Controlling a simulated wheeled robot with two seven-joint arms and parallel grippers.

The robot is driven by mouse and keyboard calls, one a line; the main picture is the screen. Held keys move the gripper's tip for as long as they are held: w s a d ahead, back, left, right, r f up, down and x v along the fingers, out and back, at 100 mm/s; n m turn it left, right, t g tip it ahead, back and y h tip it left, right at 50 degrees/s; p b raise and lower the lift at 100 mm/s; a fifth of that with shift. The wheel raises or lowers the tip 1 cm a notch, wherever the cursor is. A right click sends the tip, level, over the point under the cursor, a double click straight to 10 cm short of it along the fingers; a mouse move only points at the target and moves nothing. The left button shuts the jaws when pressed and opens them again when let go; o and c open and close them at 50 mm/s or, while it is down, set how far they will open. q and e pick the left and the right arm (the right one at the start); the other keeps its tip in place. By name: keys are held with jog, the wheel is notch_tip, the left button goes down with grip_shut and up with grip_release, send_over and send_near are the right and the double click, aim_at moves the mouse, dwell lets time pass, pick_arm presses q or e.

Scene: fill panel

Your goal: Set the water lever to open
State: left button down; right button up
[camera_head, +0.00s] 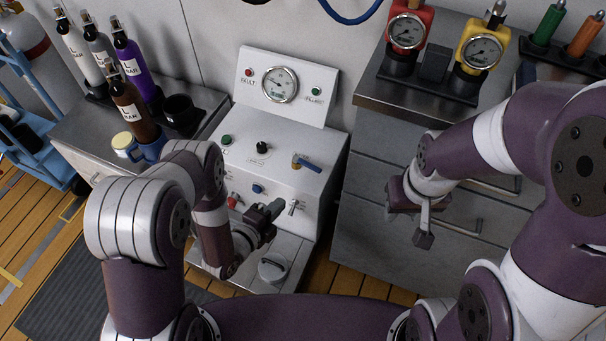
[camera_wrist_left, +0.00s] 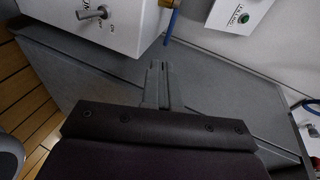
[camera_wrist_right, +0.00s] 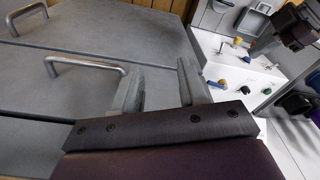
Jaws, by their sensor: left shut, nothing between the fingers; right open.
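The blue-handled lever (camera_head: 308,166) with a brass-coloured fitting sits on the sloped top of the white control panel (camera_head: 318,140), at its right. It also shows at the top of the left wrist view (camera_wrist_left: 169,24). Its label is too small to read. My left gripper (camera_head: 274,209) is shut and empty in front of the panel's lower face, below the lever and apart from it. It also shows in the left wrist view (camera_wrist_left: 158,82). My right gripper (camera_head: 409,224) is open and empty, right of the panel before the grey drawers.
A silver toggle switch (camera_head: 293,207) is beside my left gripper on the front face. Black (camera_head: 262,147), green and blue knobs are nearby. A gauge (camera_head: 280,85) is on the upright back plate. Bottles (camera_head: 132,105) stand left; the drawer cabinet (camera_head: 375,170) stands right.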

pick_arm(q)
jog(key=m, duration=0.1)
jog(key=b, duration=0.4)
send_near(315, 166)
jog(key=w+f, duration=0.1)
jog(key=w+d+f, duration=0.2)
jog(key=shift+w, duration=0.35)
jog(key=shift+w+d, duration=0.15)
jog(key=shift+w, duration=0.2)
jog(key=shift+b, duration=0.3)
jog(key=shift+w+d+b, duration=0.3)
jog(key=shift+w+d, duration=0.3)
jog(key=shift+d, duration=0.1)
jog(key=shift+r, duration=0.25)
